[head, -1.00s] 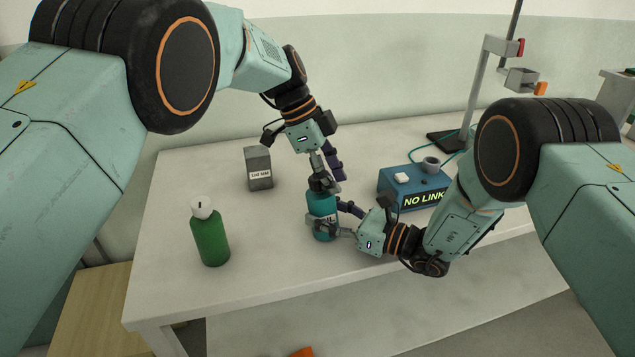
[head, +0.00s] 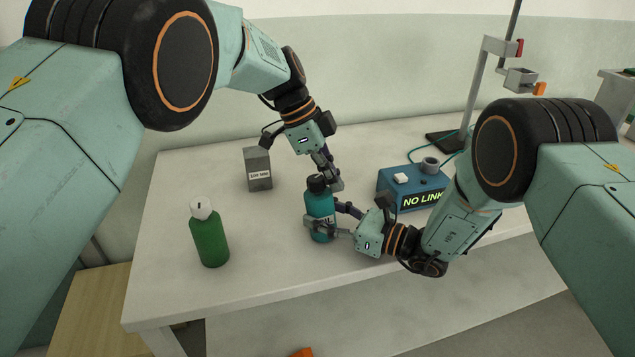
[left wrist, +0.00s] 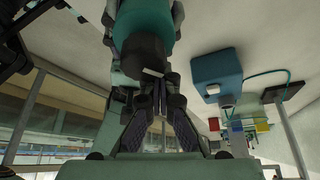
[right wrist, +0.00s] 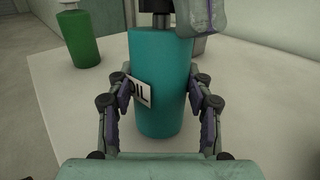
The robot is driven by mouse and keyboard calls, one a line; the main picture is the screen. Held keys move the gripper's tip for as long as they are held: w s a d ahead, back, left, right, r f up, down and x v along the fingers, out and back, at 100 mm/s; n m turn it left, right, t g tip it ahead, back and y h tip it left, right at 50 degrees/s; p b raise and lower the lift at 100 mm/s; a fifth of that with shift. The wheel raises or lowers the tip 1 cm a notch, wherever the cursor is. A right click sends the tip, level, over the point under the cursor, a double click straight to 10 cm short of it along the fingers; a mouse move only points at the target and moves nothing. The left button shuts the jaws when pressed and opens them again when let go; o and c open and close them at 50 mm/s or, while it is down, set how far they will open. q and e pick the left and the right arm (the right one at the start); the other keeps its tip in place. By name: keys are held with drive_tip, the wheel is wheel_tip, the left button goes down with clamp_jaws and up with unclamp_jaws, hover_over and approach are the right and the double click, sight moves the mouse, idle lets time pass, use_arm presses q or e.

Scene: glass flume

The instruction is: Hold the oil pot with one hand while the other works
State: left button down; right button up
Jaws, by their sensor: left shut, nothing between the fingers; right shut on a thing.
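The oil pot (head: 318,205) is a teal bottle with a black cap (head: 316,183) and a white OIL label. It stands upright near the table's front. My right gripper (head: 327,216) is shut on its body, one finger on each side; the right wrist view shows the pot (right wrist: 160,75) between the fingers. My left gripper (head: 335,183) is shut and empty, just right of the cap. In the left wrist view, its closed fingertips (left wrist: 160,82) are close by the cap (left wrist: 143,55); whether they touch cannot be told.
A green bottle (head: 209,238) with a white cap stands at left on the white table (head: 265,275). A grey labelled block (head: 257,168) stands behind. A blue box (head: 415,190) reading NO LINK sits at right, before a stand (head: 476,95). The table between green bottle and pot is clear.

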use_arm(q)
drive_tip(key=n+t, duration=0.1)
drive_tip(key=n, duration=0.1)
drive_tip(key=w+a+n+t, duration=0.1)
drive_tip(key=n, duration=0.2)
drive_tip(key=n+t, duration=0.1)
drive_tip(key=n, duration=0.1)
drive_tip(key=a+n+t+y, duration=0.1)
drive_tip(key=n, duration=0.1)
drive_tip(key=shift+w, duration=0.4)
drive_tip(key=c, duration=2)
unclamp_jaws()
drive_tip(key=shift+d, duration=0.1)
drive_tip(key=shift+c, duration=0.2)
drive_tip(key=o, duration=0.9)
drive_tip(key=shift+f, duration=0.1)
